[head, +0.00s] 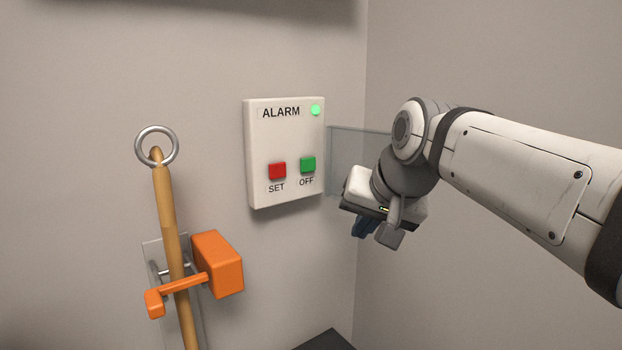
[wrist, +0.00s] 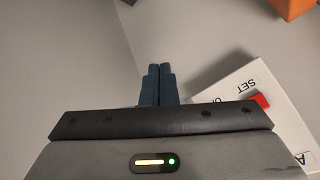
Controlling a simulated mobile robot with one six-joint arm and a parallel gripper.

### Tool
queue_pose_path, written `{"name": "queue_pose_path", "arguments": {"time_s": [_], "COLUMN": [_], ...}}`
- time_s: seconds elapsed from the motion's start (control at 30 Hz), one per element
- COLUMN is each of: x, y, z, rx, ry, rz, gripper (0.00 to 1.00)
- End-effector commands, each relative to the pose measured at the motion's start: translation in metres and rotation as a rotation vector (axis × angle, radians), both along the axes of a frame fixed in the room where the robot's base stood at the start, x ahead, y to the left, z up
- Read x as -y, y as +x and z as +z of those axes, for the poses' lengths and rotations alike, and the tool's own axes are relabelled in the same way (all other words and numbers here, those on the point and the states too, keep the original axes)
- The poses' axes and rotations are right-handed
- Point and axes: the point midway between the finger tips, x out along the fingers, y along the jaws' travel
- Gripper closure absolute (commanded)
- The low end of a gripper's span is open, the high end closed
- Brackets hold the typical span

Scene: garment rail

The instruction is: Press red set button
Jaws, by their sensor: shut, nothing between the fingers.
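The alarm panel (head: 284,150) is a white box on the wall, marked ALARM. The red button (head: 277,171) sits at its lower left above the word SET. A green button (head: 308,165) sits to its right above OFF, and a green light glows at the panel's top right. My gripper (head: 364,229) is shut and empty, to the right of the panel and below the buttons, apart from them. In the wrist view my gripper's dark fingertips (wrist: 160,68) are together. The red button (wrist: 261,100) shows there to their right, and the green button is hidden behind my gripper body.
A wooden pole (head: 168,225) with a metal ring stands left of the panel in an orange holder (head: 218,263). A clear pane (head: 350,150) stands right of the panel, partly behind my arm. A dark surface (head: 326,340) shows at the bottom. The space before the panel is clear.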

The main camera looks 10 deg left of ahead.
Motion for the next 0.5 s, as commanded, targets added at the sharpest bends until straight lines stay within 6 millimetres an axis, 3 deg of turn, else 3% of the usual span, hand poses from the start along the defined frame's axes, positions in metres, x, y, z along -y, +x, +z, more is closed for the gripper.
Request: {"name": "queue_pose_path", "arguments": {"time_s": [0.03,0.1,0.2,0.5], "x": [-0.021,-0.042,-0.062,-0.073], "y": [0.005,0.007,0.008,0.008], "z": [0.015,0.033,0.051,0.062], "rx": [0.016,0.031,0.043,0.048], "ry": [0.033,0.072,0.110,0.133], "rz": [0.021,0.040,0.059,0.069], "gripper": [1.00,1.00,1.00,1.00]}}
